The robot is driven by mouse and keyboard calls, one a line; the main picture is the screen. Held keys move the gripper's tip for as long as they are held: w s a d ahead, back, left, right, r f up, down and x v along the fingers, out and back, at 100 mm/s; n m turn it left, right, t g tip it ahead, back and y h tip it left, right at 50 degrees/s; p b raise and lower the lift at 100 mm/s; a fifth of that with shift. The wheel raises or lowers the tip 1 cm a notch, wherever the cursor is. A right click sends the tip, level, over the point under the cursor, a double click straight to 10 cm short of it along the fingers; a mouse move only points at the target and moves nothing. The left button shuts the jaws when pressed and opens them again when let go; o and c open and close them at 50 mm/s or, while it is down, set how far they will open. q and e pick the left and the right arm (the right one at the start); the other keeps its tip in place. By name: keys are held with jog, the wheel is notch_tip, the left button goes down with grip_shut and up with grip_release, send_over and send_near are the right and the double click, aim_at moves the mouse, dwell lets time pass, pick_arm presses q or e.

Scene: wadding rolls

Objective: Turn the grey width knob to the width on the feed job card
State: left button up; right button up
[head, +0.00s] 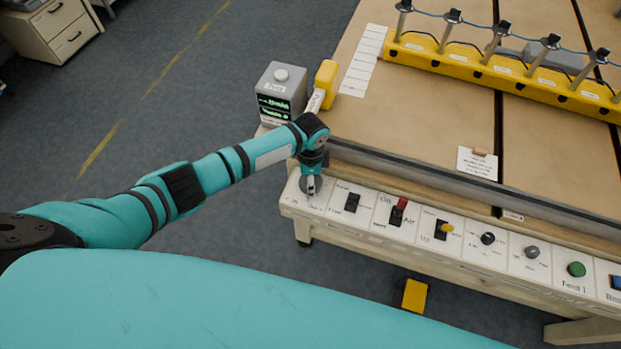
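A round grey knob (303,184) sits at the left end of the control panel (375,232), mostly covered by my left gripper (311,190). The gripper points down at it; whether the fingers grip, touch or only hover over it is too small to tell. A smaller grey knob (532,252) with a pointer is further right on the panel. The knob labels are too small to read, so I cannot tell which is for width. A white card (478,163) with small unreadable text lies on the brown table top near its front edge. My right gripper is out of view.
The panel also has a black switch (352,202), a red-and-black switch (398,211), a yellow-tipped lever (445,228), a black knob (488,238) and a green button (577,269). A grey box with a green display (275,105) stands at the table's left corner, beside a yellow block (326,76).

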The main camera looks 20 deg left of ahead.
pick_arm(q)
jog(key=m, duration=0.5)
jog(key=shift+m, duration=0.4)
jog(key=shift+b, duration=0.3)
jog(key=o, duration=1.2)
jog(key=shift+r, duration=0.2)
notch_tip(320, 180, up, 8)
jog(key=shift+f, duration=0.2)
jog(key=shift+s, duration=0.1)
